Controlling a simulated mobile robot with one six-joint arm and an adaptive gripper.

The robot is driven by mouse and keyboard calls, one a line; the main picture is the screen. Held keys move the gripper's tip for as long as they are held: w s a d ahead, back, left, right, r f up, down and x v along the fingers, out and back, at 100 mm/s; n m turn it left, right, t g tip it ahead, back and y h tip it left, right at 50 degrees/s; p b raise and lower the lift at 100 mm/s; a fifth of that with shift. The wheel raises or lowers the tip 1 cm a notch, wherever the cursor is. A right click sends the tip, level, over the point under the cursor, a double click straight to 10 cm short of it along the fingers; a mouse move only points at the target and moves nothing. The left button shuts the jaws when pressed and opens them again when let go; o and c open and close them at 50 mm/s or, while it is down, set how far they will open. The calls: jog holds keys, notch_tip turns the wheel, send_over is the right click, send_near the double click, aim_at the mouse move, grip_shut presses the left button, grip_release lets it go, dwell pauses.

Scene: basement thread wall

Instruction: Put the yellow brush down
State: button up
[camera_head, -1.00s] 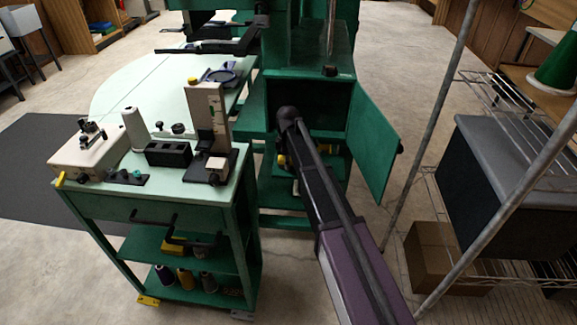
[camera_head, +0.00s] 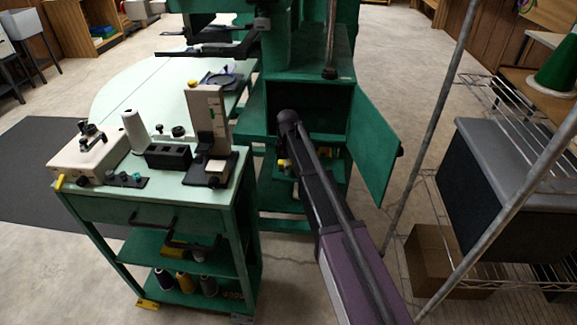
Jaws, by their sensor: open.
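I cannot clearly pick out the yellow brush. A small yellow thing (camera_head: 284,163) shows just left of my arm, in front of the open green cabinet (camera_head: 341,92); it is too small to name. My purple and black arm reaches up from the bottom to a dark rounded joint at the cabinet opening. My gripper is not visible; whatever lies beyond that joint is hidden behind the arm or inside the cabinet.
A green cart (camera_head: 90,207) at left holds a beige device (camera_head: 88,160), a black block (camera_head: 168,157) and an upright gauge (camera_head: 207,118). The cabinet door (camera_head: 375,145) stands open. A wire rack with metal posts (camera_head: 435,125) is close on the right. Floor between is clear.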

jog(key=shift+f, duration=0.1)
notch_tip(320, 180, up, 3)
jog(key=p, duration=0.2)
jog(key=shift+f+p, duration=0.1)
jog(key=shift+p, duration=0.2)
jog(key=r+p, duration=0.2)
jog(key=shift+a+r+p, duration=0.25)
jog(key=shift+r+p, duration=0.15)
notch_tip(320, 180, up, 8)
jog(key=p, duration=0.8)
jog(key=shift+r, duration=0.15)
dwell(0.4)
